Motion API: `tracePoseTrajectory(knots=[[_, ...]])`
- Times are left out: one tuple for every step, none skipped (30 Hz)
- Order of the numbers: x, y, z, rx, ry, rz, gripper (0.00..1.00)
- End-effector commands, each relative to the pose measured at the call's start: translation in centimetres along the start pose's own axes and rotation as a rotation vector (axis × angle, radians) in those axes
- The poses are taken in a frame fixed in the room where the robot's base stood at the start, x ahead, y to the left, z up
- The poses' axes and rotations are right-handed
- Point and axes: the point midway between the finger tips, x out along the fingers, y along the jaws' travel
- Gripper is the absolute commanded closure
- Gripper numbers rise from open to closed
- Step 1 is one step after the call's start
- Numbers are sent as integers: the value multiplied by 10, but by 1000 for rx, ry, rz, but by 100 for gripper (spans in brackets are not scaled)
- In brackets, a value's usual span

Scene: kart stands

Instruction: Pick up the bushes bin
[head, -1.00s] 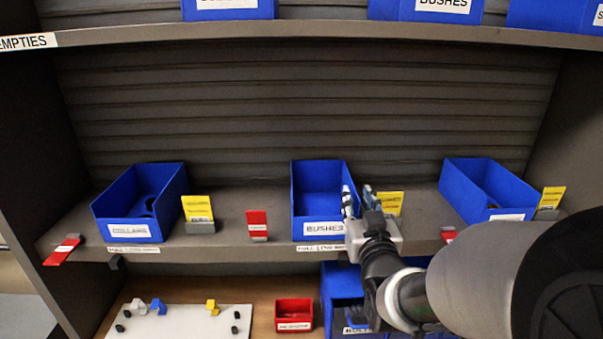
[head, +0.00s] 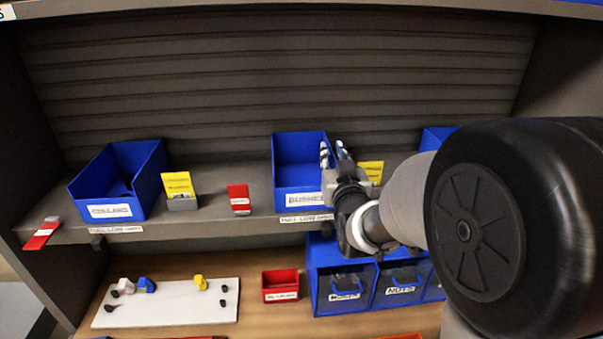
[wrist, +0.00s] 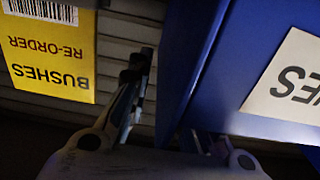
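The bushes bin (head: 298,153) is a blue open-topped box on the middle shelf, its white label facing front. It looks empty inside. My gripper (head: 333,150) is at its right wall, with its two fingers apart. In the wrist view, one finger stands left of the blue bin (wrist: 240,70), with a gap between them. The other finger is mostly hidden behind the bin's front, so the wall appears to lie between the fingers. I cannot tell whether either finger touches it.
A yellow re-order card (head: 371,170) stands right of the bin, close to my gripper. A red card (head: 239,198) stands to its left, then another yellow card (head: 178,186) and the collars bin (head: 107,184). Below are blue bins (head: 314,266), a red bin (head: 280,285) and a white board (head: 165,308).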

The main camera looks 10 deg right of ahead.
Motion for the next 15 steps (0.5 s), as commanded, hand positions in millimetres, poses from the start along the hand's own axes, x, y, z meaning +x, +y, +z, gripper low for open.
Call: tracePoseTrajectory(knots=[[0,0,0,0,0,0,87],[0,0,0,0,0,0,89],[0,0,0,0,0,0,91],[0,0,0,0,0,0,93],[0,0,0,0,0,0,95],[0,0,0,0,0,0,98],[0,0,0,0,0,0,100],[0,0,0,0,0,0,100],[0,0,0,0,0,0,100],[0,0,0,0,0,0,100],[0,0,0,0,0,0,100],[0,0,0,0,0,0,100],[0,0,0,0,0,0,100],[0,0,0,0,0,0,100],[0,0,0,0,0,0,100]])
